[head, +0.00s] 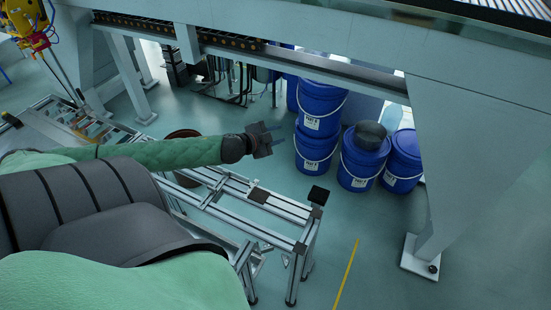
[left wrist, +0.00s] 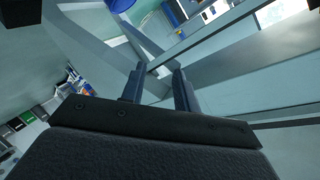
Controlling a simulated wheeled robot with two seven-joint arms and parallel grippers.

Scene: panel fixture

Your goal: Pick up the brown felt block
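A small dark brown block (head: 258,195), which looks like the felt block, lies on the aluminium panel fixture (head: 232,214) in the middle of the head view. My left gripper (head: 277,135) is above and beyond the block in the picture, apart from it, with its fingers pointing right. In the left wrist view, the two fingers of my left gripper (left wrist: 158,88) stand apart with nothing between them. The block cannot be made out in that view. My right gripper is not in view.
Several blue buckets (head: 321,105) stand on the floor beyond the fixture. A black square pad (head: 318,195) sits at the fixture's right corner. A large grey gantry post (head: 455,130) rises at the right. Open floor with a yellow line (head: 346,273) lies right of the fixture.

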